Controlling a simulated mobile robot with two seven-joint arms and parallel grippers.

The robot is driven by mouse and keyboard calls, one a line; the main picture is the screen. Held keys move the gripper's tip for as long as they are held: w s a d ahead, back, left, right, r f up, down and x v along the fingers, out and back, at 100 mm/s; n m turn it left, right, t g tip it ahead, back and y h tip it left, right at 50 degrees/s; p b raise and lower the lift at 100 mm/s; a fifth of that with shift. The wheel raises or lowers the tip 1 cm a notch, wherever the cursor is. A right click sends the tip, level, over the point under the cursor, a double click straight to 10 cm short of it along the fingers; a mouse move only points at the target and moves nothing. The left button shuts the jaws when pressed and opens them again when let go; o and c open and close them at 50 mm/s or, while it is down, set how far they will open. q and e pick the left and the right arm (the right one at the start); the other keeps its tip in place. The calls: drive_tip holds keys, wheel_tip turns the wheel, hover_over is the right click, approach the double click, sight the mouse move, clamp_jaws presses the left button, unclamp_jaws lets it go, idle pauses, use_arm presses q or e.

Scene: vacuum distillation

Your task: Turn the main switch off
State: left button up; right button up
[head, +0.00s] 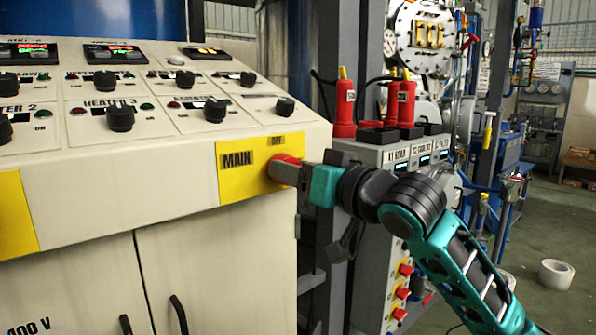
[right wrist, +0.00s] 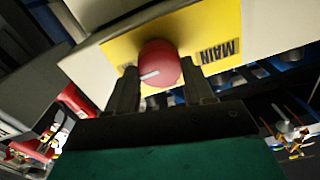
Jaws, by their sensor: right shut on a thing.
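The main switch is a red round knob (head: 279,168) on a yellow plate (head: 232,186) marked MAIN, with OFF printed above it, at the right end of the cream control panel. In the right wrist view the knob (right wrist: 161,62) shows a white pointer line, slanting toward the lower left of that picture. My right gripper (head: 290,171) reaches in from the right and is shut on the knob. In the right wrist view its two dark fingers (right wrist: 159,84) stand on either side of the knob. My left gripper is not in view.
Black heater knobs (head: 121,116) and small displays sit on the sloped panel (head: 165,160) above and to the left. Cabinet doors with black handles (head: 178,313) are below. A grey box with red-topped parts (head: 344,110) stands close behind my right arm. A tape roll (head: 556,274) lies on the floor.

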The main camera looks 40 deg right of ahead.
use_arm(q)
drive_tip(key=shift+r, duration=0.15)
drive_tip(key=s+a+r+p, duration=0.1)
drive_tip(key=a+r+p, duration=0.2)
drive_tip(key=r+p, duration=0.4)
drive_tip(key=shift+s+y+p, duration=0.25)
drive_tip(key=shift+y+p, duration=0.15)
drive_tip(key=shift+p, duration=1.8)
use_arm(e)
drive_tip(key=shift+a+n+h, duration=0.1)
drive_tip(key=shift+n+h, duration=0.05)
drive_tip(key=shift+n, duration=4.2)
drive_tip(key=shift+a+n+h, duration=0.1)
drive_tip(key=shift+n+h, duration=0.05)
drive_tip(key=shift+n, duration=4.2)
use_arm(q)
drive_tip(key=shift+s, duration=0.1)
use_arm(e)
drive_tip(key=o, duration=1)
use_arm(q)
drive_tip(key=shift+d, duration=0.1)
use_arm(e)
drive_tip(key=shift+o, duration=0.2)
